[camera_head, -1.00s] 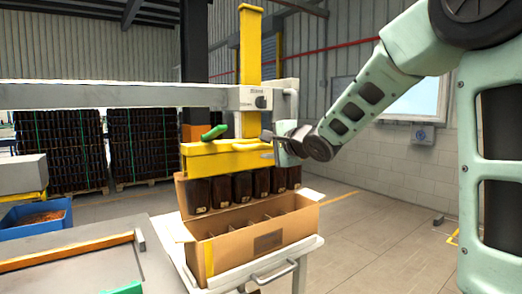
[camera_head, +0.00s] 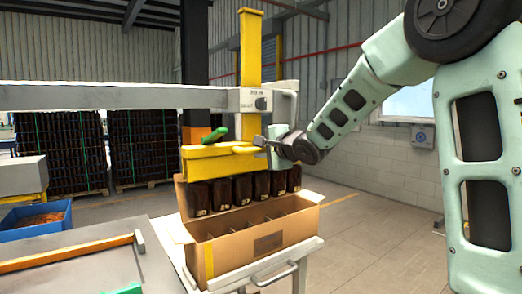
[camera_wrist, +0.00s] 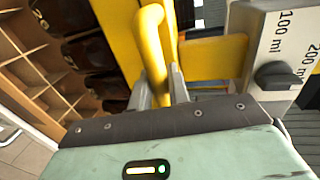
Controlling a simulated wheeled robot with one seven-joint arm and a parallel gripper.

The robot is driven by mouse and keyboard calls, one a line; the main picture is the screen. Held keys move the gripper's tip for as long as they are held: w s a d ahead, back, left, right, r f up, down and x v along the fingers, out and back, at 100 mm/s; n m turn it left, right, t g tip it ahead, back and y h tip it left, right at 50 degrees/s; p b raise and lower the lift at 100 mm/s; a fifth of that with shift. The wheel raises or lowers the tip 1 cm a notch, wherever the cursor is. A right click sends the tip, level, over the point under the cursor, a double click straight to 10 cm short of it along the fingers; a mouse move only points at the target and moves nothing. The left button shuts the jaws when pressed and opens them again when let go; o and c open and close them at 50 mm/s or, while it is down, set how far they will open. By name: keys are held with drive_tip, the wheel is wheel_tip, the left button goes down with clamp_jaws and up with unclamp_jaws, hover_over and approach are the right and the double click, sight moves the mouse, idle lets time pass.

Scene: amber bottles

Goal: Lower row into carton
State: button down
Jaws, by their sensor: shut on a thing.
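A row of several dark amber bottles (camera_head: 221,193) hangs under a yellow lifting head (camera_head: 205,165). The open cardboard carton (camera_head: 262,252) with dividers stands below on a trolley. The bottles' lower ends are near the carton's back edge; I cannot tell whether any is inside a cell. My gripper (camera_head: 268,144) is at the head's right end, shut on its yellow handle (camera_head: 245,149). In the wrist view, the fingers (camera_wrist: 160,88) close around the yellow handle bar (camera_wrist: 152,45). The bottles (camera_wrist: 95,50) and empty carton cells (camera_wrist: 35,60) show at the left there.
A grey horizontal beam (camera_head: 110,96) and a yellow post (camera_head: 250,50) carry the head. A green lever (camera_head: 217,134) sits on top of the head. A dial box (camera_wrist: 285,55) is beside my gripper. A blue bin (camera_head: 35,220) and a grey bench (camera_head: 80,262) stand left.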

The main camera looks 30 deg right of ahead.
wheel_tip(320, 180, down, 17)
drive_tip(key=b, duration=0.8)
drive_tip(key=shift+f, duration=0.1)
drive_tip(key=c, duration=1.4)
unclamp_jaws()
drive_tip(key=shift+b+v, duration=1.35)
drive_tip(key=shift+v, duration=7.4)
